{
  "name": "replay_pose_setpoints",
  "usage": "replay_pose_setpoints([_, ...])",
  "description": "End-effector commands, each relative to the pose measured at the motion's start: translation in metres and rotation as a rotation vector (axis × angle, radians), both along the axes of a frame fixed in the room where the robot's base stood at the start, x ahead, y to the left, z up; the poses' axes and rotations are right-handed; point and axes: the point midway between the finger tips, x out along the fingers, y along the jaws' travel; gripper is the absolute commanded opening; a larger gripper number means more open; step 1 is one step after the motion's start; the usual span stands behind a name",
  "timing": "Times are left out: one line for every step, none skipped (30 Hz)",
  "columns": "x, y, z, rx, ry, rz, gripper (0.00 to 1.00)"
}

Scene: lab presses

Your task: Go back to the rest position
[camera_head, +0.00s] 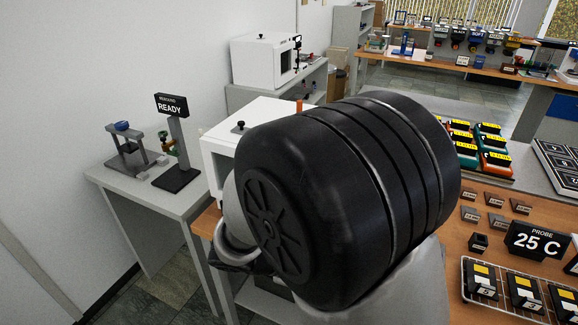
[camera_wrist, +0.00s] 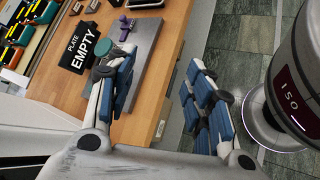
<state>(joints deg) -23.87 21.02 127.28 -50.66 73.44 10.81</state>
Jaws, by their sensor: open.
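My gripper (camera_wrist: 160,90) shows in the wrist view with its two blue-padded fingers spread apart and nothing between them. It is over the edge of a wooden bench (camera_wrist: 160,68), with the tiled floor showing past that edge. A grey plate (camera_wrist: 135,55) with a green round piece and a small purple piece lies on the bench, partly hidden behind the left finger. A black sign reading "PLATE EMPTY" (camera_wrist: 82,48) stands beside it. In the head view my black arm joint fills the middle, and the gripper's fingers are hidden there.
A side table (camera_head: 150,195) at left holds a small press (camera_head: 135,150) and a "READY" sign (camera_head: 172,106). A "25 C" probe sign (camera_head: 536,241) and a wire rack (camera_head: 515,290) stand at right. A grey cylindrical unit marked "150" (camera_wrist: 290,95) is close to the right finger.

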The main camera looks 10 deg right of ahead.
Motion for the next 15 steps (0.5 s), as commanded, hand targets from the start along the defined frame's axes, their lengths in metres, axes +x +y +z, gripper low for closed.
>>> replay_pose_setpoints([-0.001, 0.0, 0.001, 0.004, -0.002, -0.004, 0.48])
replay_pose_setpoints([-0.002, -0.001, 0.002, 0.011, -0.006, -0.01, 0.48])
replay_pose_setpoints([-0.005, -0.002, 0.004, 0.025, -0.014, -0.023, 0.48])
replay_pose_setpoints([-0.008, -0.002, 0.006, 0.042, -0.024, -0.039, 0.48])
replay_pose_setpoints([-0.012, -0.003, 0.009, 0.064, -0.035, -0.057, 0.48])
replay_pose_setpoints([-0.018, -0.004, 0.013, 0.101, -0.056, -0.086, 0.48])
replay_pose_setpoints([-0.024, -0.005, 0.017, 0.133, -0.074, -0.114, 0.48])
replay_pose_setpoints([-0.03, -0.005, 0.021, 0.17, -0.096, -0.143, 0.48])
replay_pose_setpoints([-0.039, -0.005, 0.026, 0.225, -0.128, -0.183, 0.48])
replay_pose_setpoints([-0.046, -0.004, 0.03, 0.268, -0.154, -0.214, 0.48])
replay_pose_setpoints([-0.053, -0.003, 0.033, 0.313, -0.182, -0.245, 0.48])
replay_pose_setpoints([-0.062, -0.001, 0.038, 0.371, -0.22, -0.284, 0.48])
replay_pose_setpoints([-0.067, 0.002, 0.041, 0.415, -0.249, -0.311, 0.48])
replay_pose_setpoints([-0.073, 0.004, 0.044, 0.458, -0.278, -0.337, 0.48])
replay_pose_setpoints([-0.08, 0.008, 0.049, 0.516, -0.321, -0.371, 0.48])
